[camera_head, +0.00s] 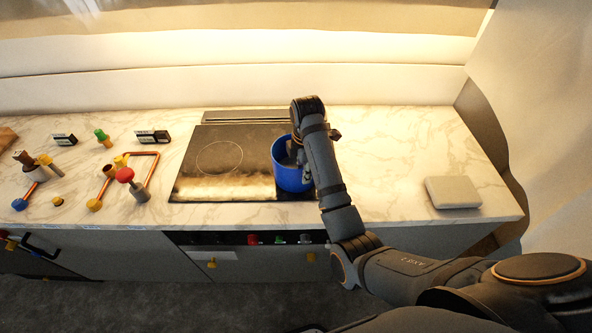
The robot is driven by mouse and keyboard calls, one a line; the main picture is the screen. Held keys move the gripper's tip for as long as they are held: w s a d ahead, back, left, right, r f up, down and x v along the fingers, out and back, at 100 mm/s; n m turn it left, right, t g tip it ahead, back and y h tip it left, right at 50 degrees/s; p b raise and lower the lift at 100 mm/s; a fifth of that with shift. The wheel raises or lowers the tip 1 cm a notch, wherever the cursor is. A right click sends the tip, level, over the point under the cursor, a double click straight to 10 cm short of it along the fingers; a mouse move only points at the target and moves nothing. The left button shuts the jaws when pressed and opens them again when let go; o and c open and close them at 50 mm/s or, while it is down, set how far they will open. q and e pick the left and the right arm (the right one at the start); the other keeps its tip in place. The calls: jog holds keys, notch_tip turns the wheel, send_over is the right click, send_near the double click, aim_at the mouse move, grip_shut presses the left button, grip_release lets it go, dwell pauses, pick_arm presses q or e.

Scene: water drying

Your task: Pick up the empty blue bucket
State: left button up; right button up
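The blue bucket (288,177) stands upright on the right part of the dark cooktop (222,188). My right arm comes in from the lower right and reaches over the bucket's right side. My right gripper (303,172) points down at the bucket's right rim, partly inside or in front of it. Its fingers are mostly hidden by my own arm and dark against the bucket, so their opening and any contact do not show clearly. The inside of the bucket is partly hidden by the arm. My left gripper is not in view.
Copper pipes (146,153), a red-topped valve (126,175) and several small fittings lie on the marble counter at the left. Two small black boxes (152,136) stand behind them. A grey square block (453,192) lies at the right. The counter between the bucket and this block is clear.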

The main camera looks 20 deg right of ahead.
notch_tip(320, 180, down, 3)
jog(key=shift+w+r+b, duration=0.15)
jog(key=shift+r+b, duration=0.05)
jog(key=shift+b, duration=0.6)
jog(key=shift+w+f+p, duration=0.25)
jog(key=shift+f+p, duration=0.35)
jog(key=shift+f, duration=0.1)
jog(key=shift+s, duration=0.1)
jog(key=shift+c, duration=1.1)
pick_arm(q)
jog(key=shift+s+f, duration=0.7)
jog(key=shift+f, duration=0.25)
pick_arm(e)
grip_shut()
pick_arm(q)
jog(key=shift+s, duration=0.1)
